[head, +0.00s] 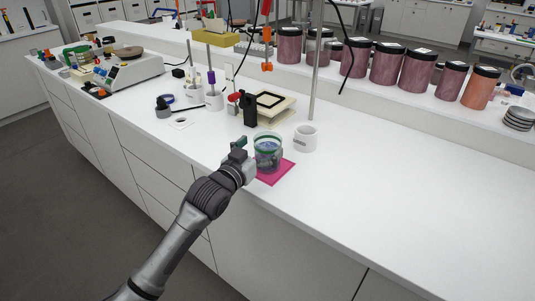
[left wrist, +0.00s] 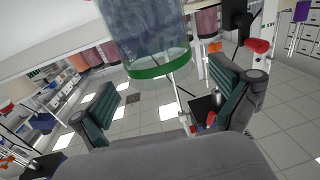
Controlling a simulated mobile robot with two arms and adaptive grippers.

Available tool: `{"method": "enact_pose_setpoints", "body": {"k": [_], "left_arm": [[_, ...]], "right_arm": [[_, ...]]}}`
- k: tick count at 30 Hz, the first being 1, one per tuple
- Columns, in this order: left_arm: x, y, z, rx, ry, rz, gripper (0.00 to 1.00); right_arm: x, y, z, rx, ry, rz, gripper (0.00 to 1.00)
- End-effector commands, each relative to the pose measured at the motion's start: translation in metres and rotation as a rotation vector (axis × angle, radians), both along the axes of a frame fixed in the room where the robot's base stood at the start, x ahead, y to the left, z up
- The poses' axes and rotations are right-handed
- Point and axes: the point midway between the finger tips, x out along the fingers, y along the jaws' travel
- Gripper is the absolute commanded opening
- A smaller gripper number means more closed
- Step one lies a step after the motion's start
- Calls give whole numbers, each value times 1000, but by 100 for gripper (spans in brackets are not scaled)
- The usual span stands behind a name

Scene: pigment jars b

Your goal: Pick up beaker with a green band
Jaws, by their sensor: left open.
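The beaker with a green band (head: 267,146) is clear and stands upright on a pink mat (head: 277,173) near the front edge of the counter. In the left wrist view the beaker (left wrist: 148,32) fills the upper middle, its green band (left wrist: 160,69) clearly visible and its far end cut off by the frame. My left gripper (head: 247,154) is right beside the beaker, on its front left side. In the left wrist view the left gripper (left wrist: 164,90) is open, its two fingers wide apart, with the beaker ahead of the gap. I cannot tell whether a finger touches it. My right gripper is not in view.
A white mug (head: 306,138) stands close to the right of the beaker. A black bottle (head: 250,110) and a cream tray (head: 271,106) are behind it. Several dark-lidded pigment jars (head: 387,65) line the raised back shelf. The counter's right part is clear.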

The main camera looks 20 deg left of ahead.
Motion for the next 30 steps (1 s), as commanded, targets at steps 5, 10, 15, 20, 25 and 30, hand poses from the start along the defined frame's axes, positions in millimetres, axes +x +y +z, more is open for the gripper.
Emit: {"method": "enact_pose_setpoints", "body": {"k": [5,10,15,20,25,30], "left_arm": [[26,-6,1,0,0,0,100],[34,-8,0,0,-1,-2,100],[33,-8,0,0,-1,-2,98],[33,-8,0,0,0,-2,72],[33,-8,0,0,0,-2,43],[33,-8,2,0,-4,-2,26]], "right_arm": [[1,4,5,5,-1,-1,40],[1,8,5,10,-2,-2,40],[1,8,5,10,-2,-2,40],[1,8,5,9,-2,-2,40],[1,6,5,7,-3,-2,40],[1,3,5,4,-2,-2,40]]}}
